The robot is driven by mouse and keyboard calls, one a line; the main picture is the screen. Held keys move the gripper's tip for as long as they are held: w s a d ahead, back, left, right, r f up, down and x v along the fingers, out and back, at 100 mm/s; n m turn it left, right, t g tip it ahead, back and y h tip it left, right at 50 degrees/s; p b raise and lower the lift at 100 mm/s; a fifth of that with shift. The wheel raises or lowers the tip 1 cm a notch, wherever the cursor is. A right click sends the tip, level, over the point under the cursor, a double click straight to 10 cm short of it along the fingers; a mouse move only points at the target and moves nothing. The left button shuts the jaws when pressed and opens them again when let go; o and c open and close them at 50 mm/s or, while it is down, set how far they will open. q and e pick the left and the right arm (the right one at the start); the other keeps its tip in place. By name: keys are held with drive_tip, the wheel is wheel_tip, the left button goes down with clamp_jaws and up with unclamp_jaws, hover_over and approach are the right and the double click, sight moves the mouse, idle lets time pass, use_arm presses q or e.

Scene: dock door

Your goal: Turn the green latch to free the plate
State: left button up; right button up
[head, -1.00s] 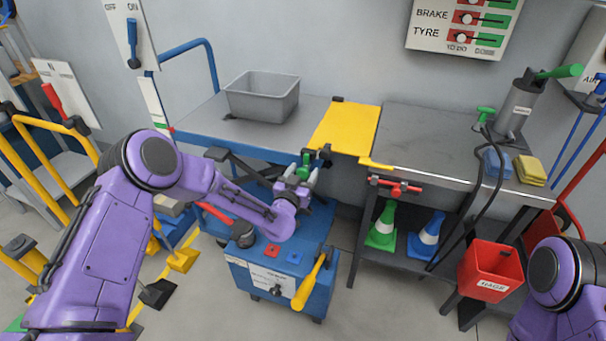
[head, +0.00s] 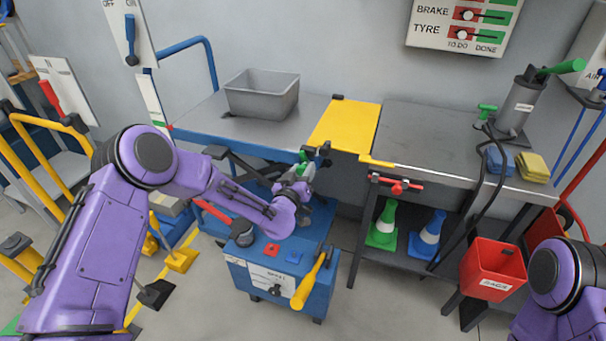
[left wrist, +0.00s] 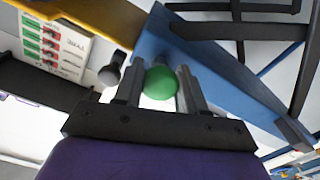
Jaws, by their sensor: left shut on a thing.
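The green latch (head: 306,154) sits at the front edge of the left bench, close to the corner of the yellow plate (head: 345,127). My left gripper (head: 305,169) is at the latch. In the left wrist view the latch's round green knob (left wrist: 160,82) is between the two fingers of my left gripper (left wrist: 160,90), which is shut on it. The latch's pivot is hidden. The yellow plate lies flat across the gap between the two benches. Of my right side only a purple arm part shows at the lower right; the right gripper is out of view.
A grey bin (head: 262,94) stands on the left bench. A red latch (head: 398,186) is on the right bench's front edge. A blue cart (head: 290,285) with a yellow-handled tool stands below my left arm. A red bucket (head: 493,270) hangs at the right.

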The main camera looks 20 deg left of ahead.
use_arm(q)
drive_tip(key=n+b, duration=0.1)
drive_tip(key=n, duration=0.2)
drive_tip(key=shift+f+n, duration=0.15)
drive_tip(key=shift+n, duration=0.25)
drive_tip(key=n+b, duration=0.1)
drive_tip(key=n, duration=0.2)
drive_tip(key=shift+b, duration=0.4)
drive_tip(key=n+b, duration=0.1)
drive_tip(key=n, duration=0.3)
drive_tip(key=shift+b, duration=0.3)
drive_tip(key=shift+d+n+b, duration=0.1)
drive_tip(key=shift+n+b, duration=0.55)
drive_tip(key=shift+n, duration=0.75)
drive_tip(key=o, duration=1)
drive_tip(key=shift+r, duration=0.2)
